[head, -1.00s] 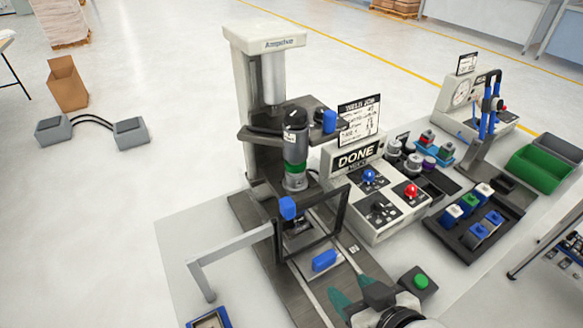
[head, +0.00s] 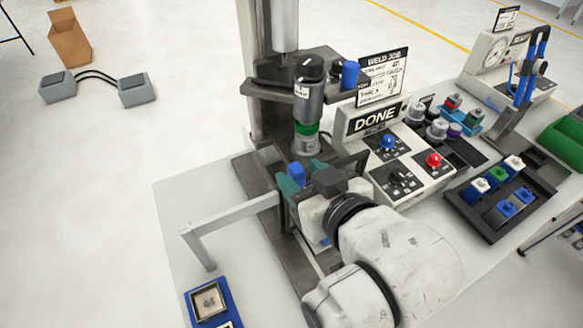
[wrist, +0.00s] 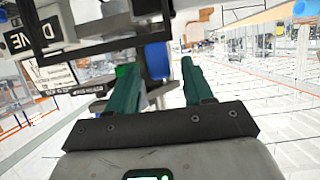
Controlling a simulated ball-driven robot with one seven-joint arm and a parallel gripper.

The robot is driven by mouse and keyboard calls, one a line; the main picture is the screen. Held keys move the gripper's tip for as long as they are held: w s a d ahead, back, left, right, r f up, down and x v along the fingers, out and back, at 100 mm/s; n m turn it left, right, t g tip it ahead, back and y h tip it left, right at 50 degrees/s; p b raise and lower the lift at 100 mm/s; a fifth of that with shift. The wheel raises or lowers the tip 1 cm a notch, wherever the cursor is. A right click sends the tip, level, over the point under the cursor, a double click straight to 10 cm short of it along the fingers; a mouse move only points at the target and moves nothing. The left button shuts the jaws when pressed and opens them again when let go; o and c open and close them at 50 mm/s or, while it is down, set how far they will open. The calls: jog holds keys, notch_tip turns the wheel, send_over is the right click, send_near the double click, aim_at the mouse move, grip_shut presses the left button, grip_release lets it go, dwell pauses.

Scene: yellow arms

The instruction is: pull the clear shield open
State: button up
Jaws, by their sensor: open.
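The clear shield shows as a dark rectangular frame in front of the press, with a blue handle (head: 296,172) at its upper left corner. In the head view my arm hides most of the frame. My gripper (head: 302,184) is at that corner, its teal fingers close around the blue handle. In the wrist view the open fingers (wrist: 157,70) stand on either side of a blue cylinder (wrist: 158,60), with a gap to the right finger. I cannot tell whether either finger touches it. A black frame edge (wrist: 37,48) shows at the upper left there.
The press holds a dark cylinder with a green band (head: 306,128) behind the shield. A control box with a "DONE" display (head: 376,118) stands to the right. A pale grey bar (head: 232,206) extends left of the shield. A blue-rimmed tray (head: 190,297) lies front left.

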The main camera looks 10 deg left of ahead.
aim_at(291, 167)
jog(key=shift+x, duration=2.35)
grip_shut()
